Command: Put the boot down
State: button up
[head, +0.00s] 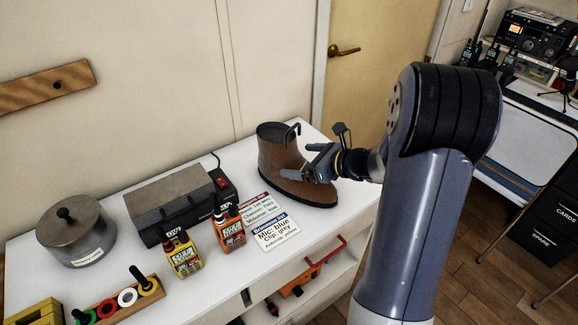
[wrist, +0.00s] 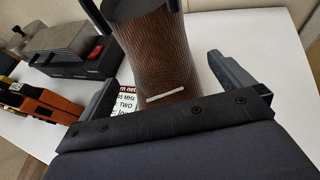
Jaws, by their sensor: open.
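A brown boot (head: 282,160) with a dark sole stands upright on the white counter (head: 330,212), near its right end. My gripper (head: 303,166) is at the boot's near right side, with its fingers spread. In the wrist view the boot (wrist: 152,50) rises just beyond and between the two fingers of my gripper (wrist: 168,85), and no finger is seen pressing on it. The lower part of the boot toward the toe is partly hidden by my gripper in the head view.
A grey box (head: 172,200), an orange radio (head: 229,230), a yellow radio (head: 183,252), printed cards (head: 275,232) and a lidded pot (head: 75,232) stand left of the boot. Cubbies with a red handle (head: 325,250) open below the counter.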

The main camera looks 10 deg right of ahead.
aim_at(293, 160)
jog(key=x, duration=0.3)
jog(key=shift+w+a+f, duration=0.1)
jog(key=shift+f, duration=0.1)
